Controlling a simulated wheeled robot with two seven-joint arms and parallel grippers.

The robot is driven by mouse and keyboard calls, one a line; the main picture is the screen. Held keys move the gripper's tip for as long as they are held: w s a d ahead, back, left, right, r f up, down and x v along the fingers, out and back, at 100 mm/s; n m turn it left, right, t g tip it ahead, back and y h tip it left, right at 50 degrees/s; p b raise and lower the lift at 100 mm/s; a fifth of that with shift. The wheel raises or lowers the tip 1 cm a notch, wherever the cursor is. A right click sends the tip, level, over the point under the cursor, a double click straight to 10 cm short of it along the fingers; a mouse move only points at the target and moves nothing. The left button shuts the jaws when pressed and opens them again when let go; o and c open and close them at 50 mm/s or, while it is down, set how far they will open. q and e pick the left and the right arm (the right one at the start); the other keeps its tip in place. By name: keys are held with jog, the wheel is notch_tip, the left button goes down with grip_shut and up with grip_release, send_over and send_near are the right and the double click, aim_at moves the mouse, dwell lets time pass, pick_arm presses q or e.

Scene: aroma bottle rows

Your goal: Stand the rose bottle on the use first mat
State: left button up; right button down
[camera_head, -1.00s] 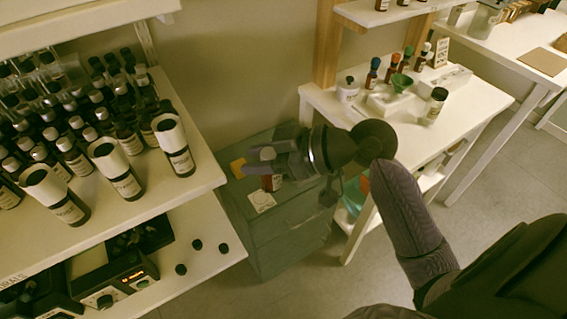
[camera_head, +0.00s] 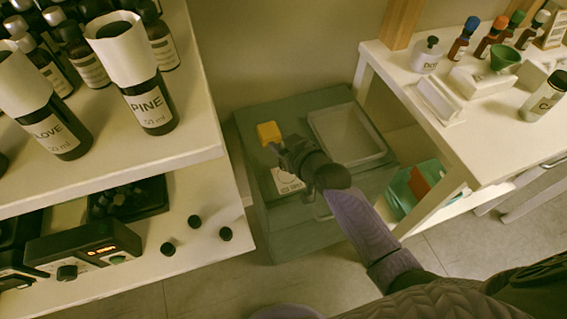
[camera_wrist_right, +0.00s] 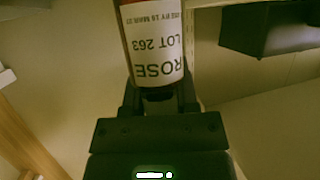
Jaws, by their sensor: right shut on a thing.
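The rose bottle (camera_wrist_right: 152,40) fills the top middle of the right wrist view, its white label reading ROSE, LOT 263 upside down. My right gripper (camera_wrist_right: 158,95) is shut on its dark cap end. The use first mat (camera_head: 287,182) is a small white printed card on the cabinet, partly covered by my gripper. Whether the bottle touches the cabinet cannot be told. My left gripper is not in view.
A shelf with a pine bottle (camera_head: 149,107) and other bottles stands left. A white table (camera_head: 450,130) with small bottles and a green funnel (camera_head: 505,57) stands right.

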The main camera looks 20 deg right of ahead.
notch_tip(320, 180, down, 4)
jog(key=shift+f+b, duration=0.1)
jog(key=shift+b, duration=0.9)
jog(key=shift+f, duration=0.25)
jog(key=shift+r, duration=0.25)
jog(key=shift+f, duration=0.15)
jog(key=shift+c, duration=2.4)
grip_release()
jog(key=shift+o, duration=0.6)
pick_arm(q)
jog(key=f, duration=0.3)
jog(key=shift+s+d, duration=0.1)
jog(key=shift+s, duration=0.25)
